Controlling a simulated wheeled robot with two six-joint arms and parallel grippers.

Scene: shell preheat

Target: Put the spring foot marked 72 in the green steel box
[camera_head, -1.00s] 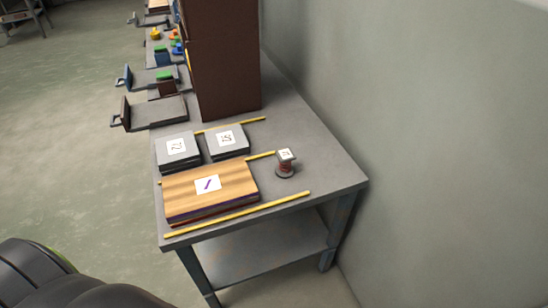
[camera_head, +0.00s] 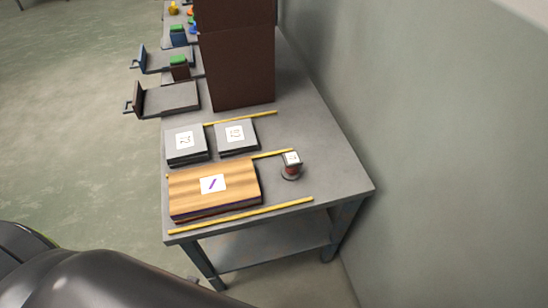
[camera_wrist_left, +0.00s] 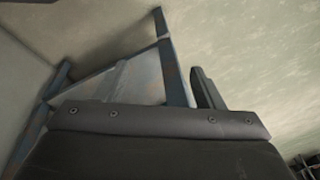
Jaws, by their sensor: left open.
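A small spool-shaped foot (camera_head: 291,166) with a dark base, a reddish middle and a white label on top stands upright at the right of the grey table; I cannot read its number surely. Two flat grey blocks (camera_head: 186,158) with white labels lie left of it, their marks too small to read surely. I cannot make out a green steel box. My left gripper (camera_wrist_left: 205,88) shows in the left wrist view as dark parts, open and empty, with the table's legs beyond. It is away from the foot. My right gripper is not in view.
Yellow strips (camera_head: 240,215) divide the top. A tall brown cabinet (camera_head: 241,70) stands behind. Handled grey trays (camera_head: 165,99) stick out left. A wall (camera_head: 450,130) bounds the right.

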